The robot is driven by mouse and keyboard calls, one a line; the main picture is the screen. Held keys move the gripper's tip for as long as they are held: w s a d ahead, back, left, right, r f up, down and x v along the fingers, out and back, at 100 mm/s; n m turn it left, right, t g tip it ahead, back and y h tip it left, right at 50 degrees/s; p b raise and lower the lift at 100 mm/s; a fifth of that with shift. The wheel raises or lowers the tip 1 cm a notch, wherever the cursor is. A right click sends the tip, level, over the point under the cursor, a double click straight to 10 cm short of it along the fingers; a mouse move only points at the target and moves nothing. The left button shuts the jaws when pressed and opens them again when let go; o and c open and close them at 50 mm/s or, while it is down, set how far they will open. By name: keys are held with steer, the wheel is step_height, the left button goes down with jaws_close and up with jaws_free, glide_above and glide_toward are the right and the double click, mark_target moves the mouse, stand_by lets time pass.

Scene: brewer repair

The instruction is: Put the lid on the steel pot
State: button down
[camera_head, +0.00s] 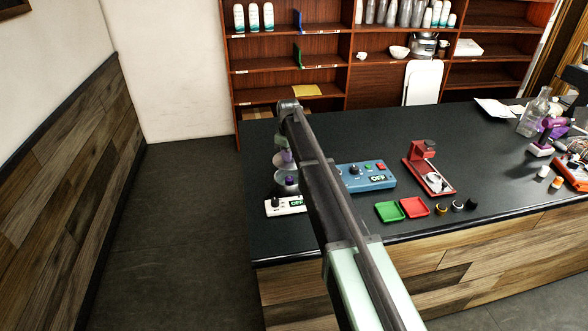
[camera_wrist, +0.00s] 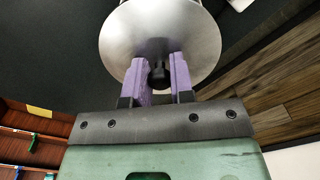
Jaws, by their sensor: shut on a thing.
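My gripper (camera_wrist: 163,78) has its two purple fingers closed on the black knob (camera_wrist: 158,75) of a round silver lid (camera_wrist: 155,32) in the wrist view. In the head view my gripper (camera_head: 288,158) is at the counter's left end, partly behind my arm. Silver round shapes (camera_head: 285,188) show there below the purple parts. I cannot tell for sure which is the lid and which is the steel pot, nor whether they touch.
A white OFF device (camera_head: 284,206) lies at the counter's left edge, and a blue OFF device (camera_head: 366,177) right of my arm. Shelves (camera_head: 340,78) stand behind the black counter (camera_head: 480,150).

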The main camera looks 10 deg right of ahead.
step_height(320, 180, down, 6)
steer(key=b, duration=0.6)
steer(key=shift+f, duration=0.2)
steer(key=shift+f+b, duration=0.1)
steer(key=shift+b, duration=0.25)
stand_by(1.2)
steer(key=shift+c, duration=2.2)
jaws_free()
step_height(320, 180, up, 7)
steer(key=p, duration=0.7)
